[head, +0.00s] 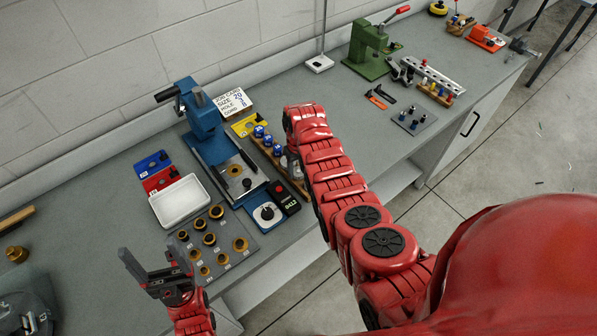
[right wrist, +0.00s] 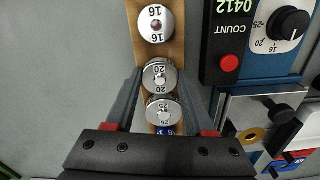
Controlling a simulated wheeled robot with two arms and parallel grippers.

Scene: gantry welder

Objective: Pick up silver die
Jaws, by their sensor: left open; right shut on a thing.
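Silver dies with number marks stand in a row on a wooden rack (right wrist: 130,12) in the right wrist view. The one marked 16 (right wrist: 155,24) is at the top, clear of my fingers. Below it are the die marked 20 (right wrist: 159,76) and the die marked 25 (right wrist: 163,112). My right gripper (right wrist: 160,78) is shut, with its fingertips on either side of the die marked 20. The die still appears in line with the row; I cannot tell whether it is lifted. In the head view my right arm hides the gripper and most silver dies. My left gripper (head: 153,262) is open and empty.
Blue dies (head: 267,141) stand on the same rack, beside a blue press (head: 205,118). A counter box (head: 284,197), a white tray (head: 180,202) and a plate of brass rings (head: 213,240) are close by. Bare bench lies right of the rack.

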